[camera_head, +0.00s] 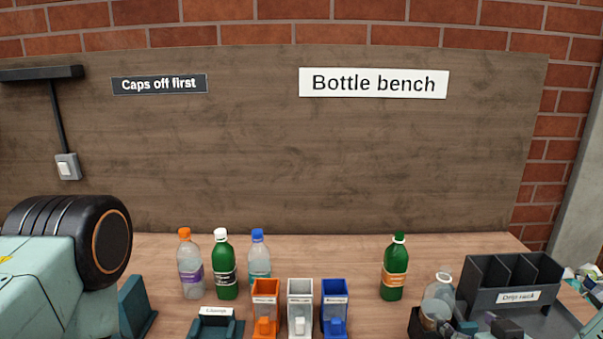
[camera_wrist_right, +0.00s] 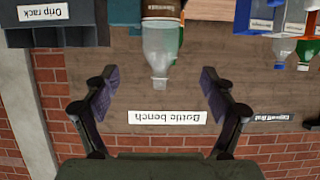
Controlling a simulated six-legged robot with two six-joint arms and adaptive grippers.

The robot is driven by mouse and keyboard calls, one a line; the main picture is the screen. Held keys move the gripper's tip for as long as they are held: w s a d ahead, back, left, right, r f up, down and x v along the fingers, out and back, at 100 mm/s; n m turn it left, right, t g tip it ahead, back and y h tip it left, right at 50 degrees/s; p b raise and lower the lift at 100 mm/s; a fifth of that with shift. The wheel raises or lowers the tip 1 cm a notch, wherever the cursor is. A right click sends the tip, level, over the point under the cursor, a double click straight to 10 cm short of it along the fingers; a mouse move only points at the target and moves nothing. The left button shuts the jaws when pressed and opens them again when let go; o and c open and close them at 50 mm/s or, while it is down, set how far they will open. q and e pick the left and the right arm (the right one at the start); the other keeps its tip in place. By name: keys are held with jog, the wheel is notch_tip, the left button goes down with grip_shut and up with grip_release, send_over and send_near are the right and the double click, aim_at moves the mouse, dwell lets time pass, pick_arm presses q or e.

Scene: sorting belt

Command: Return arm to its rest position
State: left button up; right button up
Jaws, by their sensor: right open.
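My right gripper (camera_wrist_right: 159,76) is open and empty in the right wrist view, which is upside down. Its two purple-padded fingers stand wide apart. A clear bottle without a cap (camera_wrist_right: 159,52) shows beyond and between them; I see no contact. In the head view this bottle (camera_head: 437,299) stands upright at the lower right. The right gripper (camera_head: 482,324) shows only partly there, low beside the bottle in front of the drip rack (camera_head: 487,301). My left gripper is not in view.
Three capped bottles (camera_head: 223,265) stand at the left of the bench, and a green capped bottle (camera_head: 394,268) stands right of centre. Orange (camera_head: 265,289), white (camera_head: 300,289) and blue (camera_head: 334,289) bins stand in front. A dark holder (camera_head: 217,326) labelled with a white plate is left of them.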

aim_at(446, 269)
jog(key=x, duration=1.1)
jog(key=shift+w+f, duration=0.15)
jog(key=shift+w+r+p, duration=0.35)
jog(key=shift+r+p, duration=0.45)
jog(key=shift+r, duration=0.05)
notch_tip(446, 269, up, 4)
jog(key=p, duration=0.2)
jog(key=shift+s+f+p, duration=0.2)
jog(key=shift+f+p, duration=0.05)
jog(key=shift+p, duration=0.05)
jog(key=r+p, duration=0.2)
jog(key=r, duration=0.1)
jog(key=shift+w+p, duration=0.2)
jog(key=shift+p, duration=0.15)
notch_tip(446, 269, up, 4)
jog(key=p, duration=0.2)
jog(key=shift+s+f+p, duration=0.1)
jog(key=shift+s+p, duration=0.1)
jog(key=shift+p, duration=0.2)
jog(key=shift+w+r+p, duration=0.15)
jog(key=shift+r+p, duration=0.75)
jog(key=shift+r, duration=0.1)
jog(key=shift+f, duration=0.1)
